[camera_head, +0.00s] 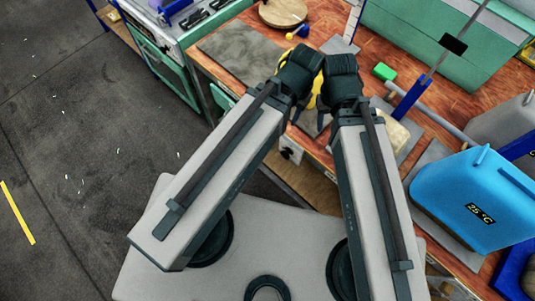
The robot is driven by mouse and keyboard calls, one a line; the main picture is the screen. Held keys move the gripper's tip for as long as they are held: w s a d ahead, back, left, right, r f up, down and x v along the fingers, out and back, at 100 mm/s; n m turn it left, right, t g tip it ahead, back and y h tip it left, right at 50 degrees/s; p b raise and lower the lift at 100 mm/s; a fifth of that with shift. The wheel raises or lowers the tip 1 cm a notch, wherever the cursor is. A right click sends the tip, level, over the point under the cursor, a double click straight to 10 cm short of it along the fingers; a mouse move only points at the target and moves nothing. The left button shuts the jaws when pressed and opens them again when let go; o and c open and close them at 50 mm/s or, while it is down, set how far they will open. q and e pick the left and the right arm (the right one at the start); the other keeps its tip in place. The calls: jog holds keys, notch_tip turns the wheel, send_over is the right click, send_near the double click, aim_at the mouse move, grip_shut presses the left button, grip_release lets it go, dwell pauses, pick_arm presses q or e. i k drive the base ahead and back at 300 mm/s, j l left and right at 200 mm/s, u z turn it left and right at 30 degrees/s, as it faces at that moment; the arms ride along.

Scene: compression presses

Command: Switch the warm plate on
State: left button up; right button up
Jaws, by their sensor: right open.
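A pale box front with a dark round knob (287,152) shows at the table's near edge, just below my grippers. It looks like the warm plate's front, but my wrists and arms cover most of what is above it. I cannot read the switch position. My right gripper (323,120) is open and points down over this spot. My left gripper (297,115) is close beside it, also pointing down, and its fingers are too dark and small to judge. Something yellow (312,96) shows between the two wrists and is mostly hidden.
A blue post with a lever (411,97), a cream block (395,132) and a green block (384,72) are right of my wrists. A grey mat (238,52) and round wooden board (283,12) lie farther back.

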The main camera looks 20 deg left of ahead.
aim_at(285, 155)
jog(key=u, duration=0.25)
jog(key=k+l, duration=0.8)
jog(key=l, duration=0.2)
